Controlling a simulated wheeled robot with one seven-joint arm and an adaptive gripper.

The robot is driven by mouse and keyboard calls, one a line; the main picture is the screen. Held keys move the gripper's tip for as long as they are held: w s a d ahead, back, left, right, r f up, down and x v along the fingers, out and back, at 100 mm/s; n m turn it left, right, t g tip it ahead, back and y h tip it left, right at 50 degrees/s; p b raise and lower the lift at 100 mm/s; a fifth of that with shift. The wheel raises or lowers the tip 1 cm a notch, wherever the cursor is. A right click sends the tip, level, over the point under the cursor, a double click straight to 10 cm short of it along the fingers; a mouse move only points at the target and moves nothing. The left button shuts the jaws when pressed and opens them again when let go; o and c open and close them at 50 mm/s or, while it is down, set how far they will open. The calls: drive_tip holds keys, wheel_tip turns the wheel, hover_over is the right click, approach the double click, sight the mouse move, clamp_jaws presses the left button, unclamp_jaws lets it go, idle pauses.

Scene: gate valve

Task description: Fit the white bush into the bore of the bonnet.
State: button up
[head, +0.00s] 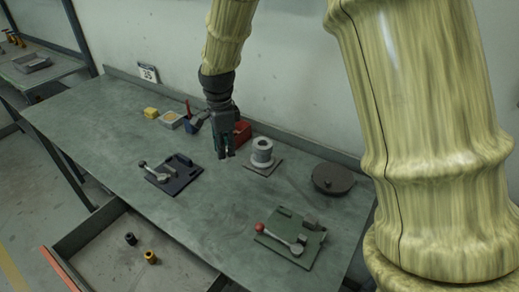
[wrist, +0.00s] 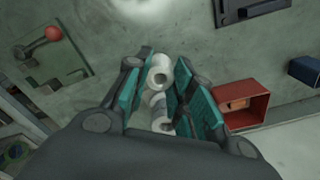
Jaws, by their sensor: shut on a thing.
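My gripper (head: 226,154) is above the middle of the table, left of the bonnet. In the head view the fingers hide nearly all of the bush. The bonnet appears to be the grey upright cylinder (head: 262,147) on a square base plate, with a dark opening in its top. The bush is apart from it. I cannot make out the bonnet in the wrist view.
A dark clamp fixture (head: 172,178) stands at front left, a red-knobbed green one (head: 290,240) at front right. A dark round disc (head: 333,178) lies right of the bonnet. A red bin (head: 242,132) stands behind. An open drawer (head: 118,262) holds two small parts.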

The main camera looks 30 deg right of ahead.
drive_tip(key=shift+d+r, duration=0.1)
drive_tip(key=shift+d, duration=0.2)
drive_tip(key=w+d+p, duration=0.1)
drive_tip(key=d+p, duration=0.1)
drive_tip(key=d, duration=0.2)
drive_tip(key=w+d+f+p, duration=0.1)
drive_tip(key=w+d, duration=0.1)
drive_tip(key=d, duration=0.3)
drive_tip(key=w+d+p, duration=0.1)
drive_tip(key=d+p, duration=0.1)
drive_tip(key=d, duration=0.3)
drive_tip(key=shift+w+d+f+p, duration=0.2)
drive_tip(key=shift+w+f+p, duration=0.1)
drive_tip(key=shift+w, duration=0.1)
clamp_jaws()
drive_tip(key=shift+f+p, duration=0.95)
drive_tip(key=shift+f, duration=0.75)
drive_tip(key=shift+f, duration=0.1)
drive_tip(key=o, duration=1)
unclamp_jaws()
drive_tip(key=shift+r, duration=0.2)
drive_tip(key=shift+r+b, duration=2.2)
drive_tip(key=shift+r, duration=3.75)
